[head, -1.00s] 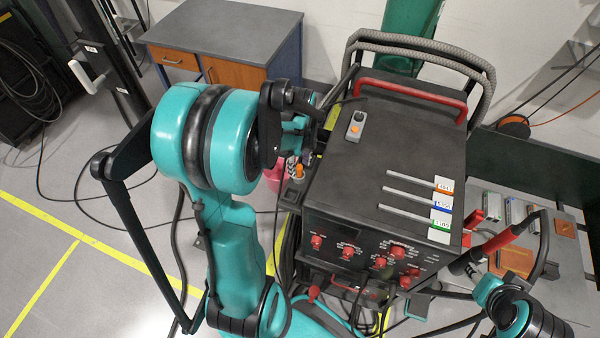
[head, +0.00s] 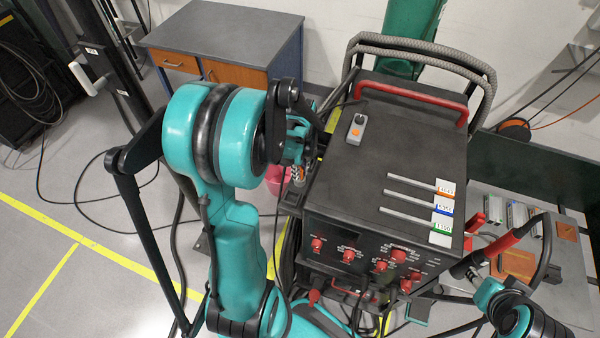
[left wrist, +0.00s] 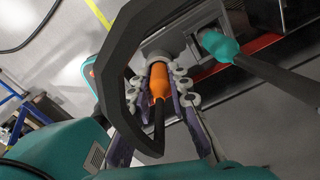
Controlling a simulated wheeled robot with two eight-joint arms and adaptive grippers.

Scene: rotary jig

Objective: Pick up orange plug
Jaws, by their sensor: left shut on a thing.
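In the left wrist view, the orange plug (left wrist: 159,80) sits between the two fingers of my left gripper (left wrist: 160,88), which is shut on it. A black cable runs from the plug toward the bottom of the picture. The plug's far end is close to a light grey fitting; I cannot tell whether they touch. In the head view, my left gripper (head: 298,158) is at the left side of the dark welding machine (head: 350,165); the plug is mostly hidden there. My right gripper does not show clearly in any view.
A teal connector with a dark cable (left wrist: 218,46) is close to the right of my left gripper. A grey remote with an orange button (head: 355,130) and several labelled rods (head: 412,197) lie on the machine. A workbench cabinet (head: 215,35) stands behind.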

